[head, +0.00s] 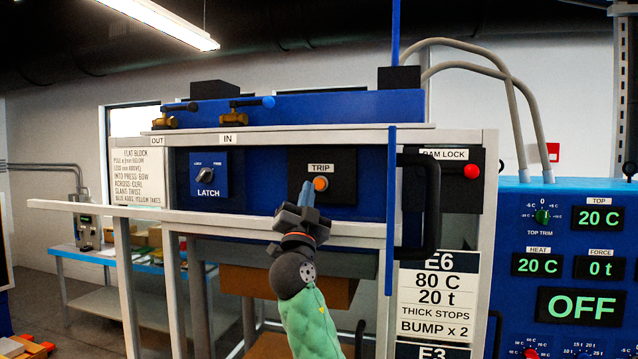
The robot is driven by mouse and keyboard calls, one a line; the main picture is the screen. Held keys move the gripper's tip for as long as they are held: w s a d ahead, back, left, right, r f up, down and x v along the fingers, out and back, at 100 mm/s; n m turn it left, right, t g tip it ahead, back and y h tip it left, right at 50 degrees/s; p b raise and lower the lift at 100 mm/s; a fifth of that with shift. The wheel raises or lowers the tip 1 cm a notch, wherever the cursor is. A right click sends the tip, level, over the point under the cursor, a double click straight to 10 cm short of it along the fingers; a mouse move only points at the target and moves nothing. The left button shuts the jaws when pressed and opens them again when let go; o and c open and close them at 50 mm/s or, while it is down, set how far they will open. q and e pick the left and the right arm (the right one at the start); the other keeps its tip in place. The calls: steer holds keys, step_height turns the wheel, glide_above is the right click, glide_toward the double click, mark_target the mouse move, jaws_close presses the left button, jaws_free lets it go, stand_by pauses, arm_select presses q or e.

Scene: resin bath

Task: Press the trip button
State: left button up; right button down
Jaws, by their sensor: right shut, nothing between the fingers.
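The trip button (321,183) is a small orange round button on a black plate under a white TRIP label (321,168), on the blue panel of the press. My right gripper (308,191) comes up from below, its blue fingertips shut and empty. The fingertips overlap the left edge of the button in the head view. I cannot tell whether they touch it. My left gripper is not in view.
Left of the button is the LATCH knob (205,175) on a blue plate. A black handle (432,205) stands out to the right, with a red ram lock button (471,171) beyond it. A pale rail (200,214) crosses below the panel. A blue control cabinet (575,250) stands at right.

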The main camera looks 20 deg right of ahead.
mark_target(320, 184)
steer(key=w+d, duration=0.1)
steer(key=w+d+b, duration=0.1)
steer(key=w, duration=0.1)
steer(key=shift+w+d+f, duration=0.1)
steer(key=shift+w+d, duration=0.15)
steer(key=shift+w, duration=0.05)
steer(key=shift+w+d+b, duration=0.25)
steer(key=shift+w+b, duration=0.05)
steer(key=shift+b, duration=0.1)
stand_by(1.6)
